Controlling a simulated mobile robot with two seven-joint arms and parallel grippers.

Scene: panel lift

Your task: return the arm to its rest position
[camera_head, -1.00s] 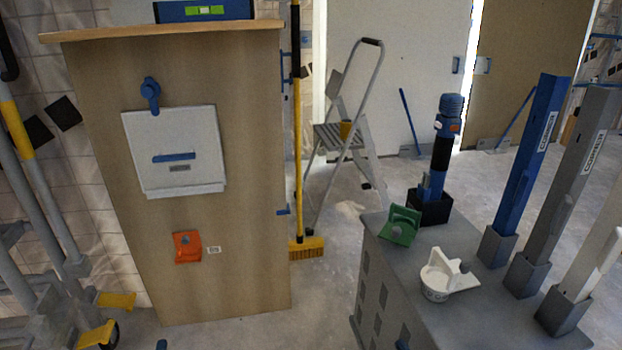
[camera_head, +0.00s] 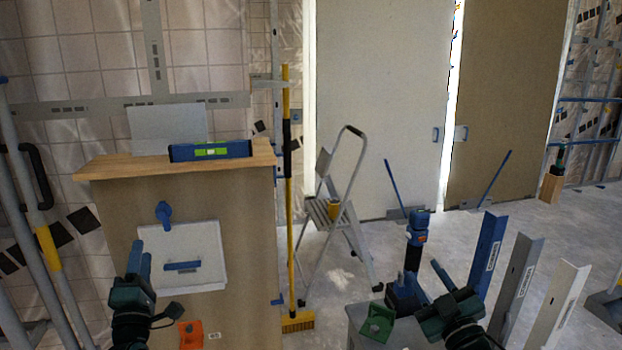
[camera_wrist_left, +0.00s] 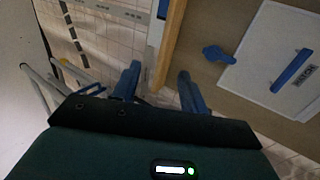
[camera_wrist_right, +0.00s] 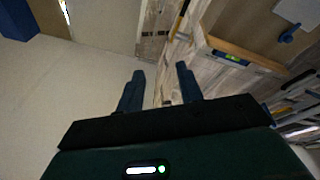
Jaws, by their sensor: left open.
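My left gripper (camera_head: 140,260) is raised in front of the wooden cabinet (camera_head: 255,240), near the left edge of its white panel (camera_head: 208,250). In the left wrist view its two blue fingers (camera_wrist_left: 158,85) stand apart with nothing between them. My right gripper (camera_head: 428,278) is above the grey bench (camera_head: 358,318) in the head view, near the blue-black tool (camera_head: 416,240). In the right wrist view its fingers (camera_wrist_right: 160,85) are apart and empty. Both forearms come up from the bottom of the head view.
A spirit level (camera_head: 210,151) lies on the cabinet top. A yellow broom (camera_head: 288,200) and a stepladder (camera_head: 335,205) stand to its right. Blue, grey and white angle posts (camera_head: 487,250) stand at the right. A tubular frame (camera_head: 30,200) is at the far left. Open floor lies behind the bench.

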